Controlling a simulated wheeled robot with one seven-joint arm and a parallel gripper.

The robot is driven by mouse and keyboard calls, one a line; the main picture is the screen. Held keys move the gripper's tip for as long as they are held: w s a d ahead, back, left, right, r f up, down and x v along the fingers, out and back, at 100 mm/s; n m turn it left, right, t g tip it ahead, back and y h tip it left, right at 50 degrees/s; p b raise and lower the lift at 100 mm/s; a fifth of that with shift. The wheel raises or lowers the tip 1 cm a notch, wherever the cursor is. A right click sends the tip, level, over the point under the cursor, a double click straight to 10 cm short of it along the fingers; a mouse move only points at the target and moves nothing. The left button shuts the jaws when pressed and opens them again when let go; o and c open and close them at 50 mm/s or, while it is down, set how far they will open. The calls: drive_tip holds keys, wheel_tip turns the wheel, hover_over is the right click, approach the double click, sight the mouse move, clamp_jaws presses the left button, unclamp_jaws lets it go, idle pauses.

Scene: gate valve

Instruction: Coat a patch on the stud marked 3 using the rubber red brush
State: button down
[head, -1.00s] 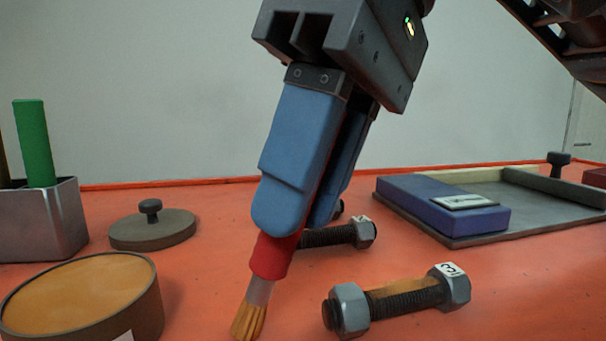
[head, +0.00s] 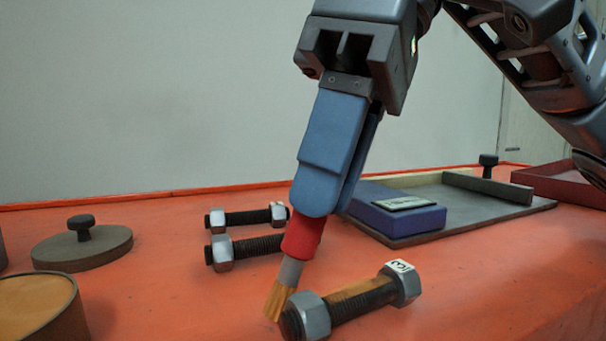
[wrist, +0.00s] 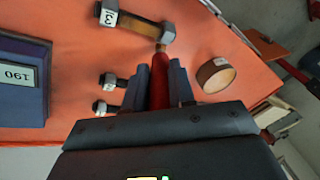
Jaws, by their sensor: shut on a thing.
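The stud marked 3 (head: 362,301) lies on the orange bench with a grey nut at each end; its label is on the right nut. An amber patch (head: 348,290) covers part of its thread. It also shows in the wrist view (wrist: 138,25). My gripper (head: 325,200) is shut on the red rubber brush (head: 302,238), which tilts bristles down. The tan bristles (head: 276,301) are just left of the stud's left nut in the head view; contact cannot be told. In the wrist view the bristle tip (wrist: 160,47) is by the unlabelled nut.
Two more studs (head: 260,245) lie behind the brush. An open pot of amber stuff (head: 40,300) stands at left, near a round knobbed lid (head: 82,248). A blue box (head: 390,217) sits on a grey tray (head: 500,208). A red tray (head: 555,180) is far right. Front right bench is clear.

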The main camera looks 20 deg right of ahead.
drive_tip(key=shift+d+f, duration=0.1)
drive_tip(key=shift+d, duration=0.35)
drive_tip(key=shift+a+b, duration=0.1)
drive_tip(key=shift+b, duration=0.25)
drive_tip(key=a+b, duration=0.1)
drive_tip(key=a, duration=0.6)
drive_tip(key=shift+s+a, duration=0.15)
drive_tip(key=shift+s, duration=0.15)
drive_tip(key=shift+r, duration=0.25)
drive_tip(key=shift+r+p, duration=2.05)
drive_tip(key=shift+r, duration=0.85)
drive_tip(key=shift+r, duration=0.1)
wheel_tip(320, 180, up, 3)
drive_tip(key=shift+f+p, duration=0.1)
drive_tip(key=shift+p, duration=0.95)
